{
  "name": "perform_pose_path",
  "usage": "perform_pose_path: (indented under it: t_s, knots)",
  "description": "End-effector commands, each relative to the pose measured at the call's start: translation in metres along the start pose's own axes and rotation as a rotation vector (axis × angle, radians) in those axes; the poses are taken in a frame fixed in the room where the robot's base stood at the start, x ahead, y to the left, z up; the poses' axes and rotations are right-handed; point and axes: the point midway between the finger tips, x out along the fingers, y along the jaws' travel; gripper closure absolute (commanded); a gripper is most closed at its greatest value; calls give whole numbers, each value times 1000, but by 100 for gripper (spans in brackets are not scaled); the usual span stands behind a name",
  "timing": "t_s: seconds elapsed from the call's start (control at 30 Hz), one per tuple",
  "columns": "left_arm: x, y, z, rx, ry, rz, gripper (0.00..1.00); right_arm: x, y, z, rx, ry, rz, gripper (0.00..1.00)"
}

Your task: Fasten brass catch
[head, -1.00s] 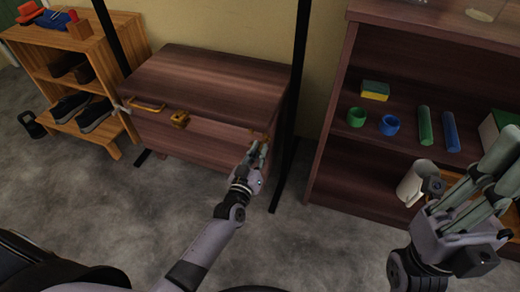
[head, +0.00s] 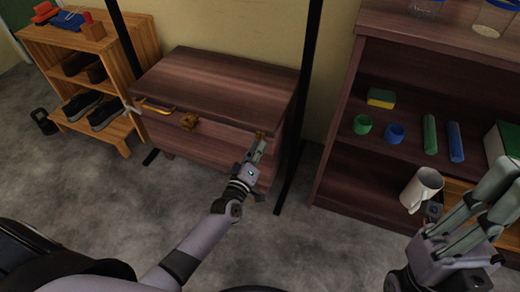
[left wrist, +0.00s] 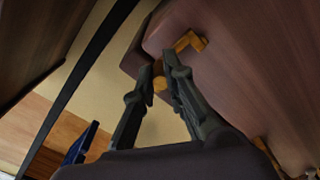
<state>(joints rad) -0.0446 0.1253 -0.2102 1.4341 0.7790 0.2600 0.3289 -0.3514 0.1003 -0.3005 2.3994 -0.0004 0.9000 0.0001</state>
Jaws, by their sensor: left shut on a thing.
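A dark reddish-brown wooden chest (head: 215,82) stands against the wall, its lid looking down. Along its front are a curved brass piece (head: 155,107) at the left, a chunky brass catch (head: 189,120) near the middle and a small brass catch at the right. My left gripper (head: 258,146) is at that right catch. In the left wrist view, the fingers of my left gripper (left wrist: 161,80) close around the end of the catch, and its bent brass arm (left wrist: 186,43) shows beyond them. My right gripper (head: 500,195) is at the lower right, away from the chest; its finger gap is unclear.
A shoe rack (head: 95,75) stands at the left. Black uprights flank the chest. The grey floor in front is clear.

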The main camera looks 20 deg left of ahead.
Motion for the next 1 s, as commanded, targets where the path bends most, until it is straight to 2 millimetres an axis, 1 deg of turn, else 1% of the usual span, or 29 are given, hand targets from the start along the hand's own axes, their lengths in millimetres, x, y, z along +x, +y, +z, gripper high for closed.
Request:
perform_pose_path:
  t_s: [0.53,0.57,0.6,0.87,1.0]
  knots:
    - [0,-3,-3,-21,3,-4,100,0,0,0,0,1,0,100]
    - [0,-3,-3,-21,3,-4,86,0,0,0,0,1,0,100]
    - [0,-3,-3,-21,3,-4,84,0,0,0,0,1,0,100]
    - [0,-3,-3,-20,3,-4,67,1,0,0,0,2,0,100]
    - [0,-2,-2,-20,1,-3,67,1,0,-1,0,4,-1,100]
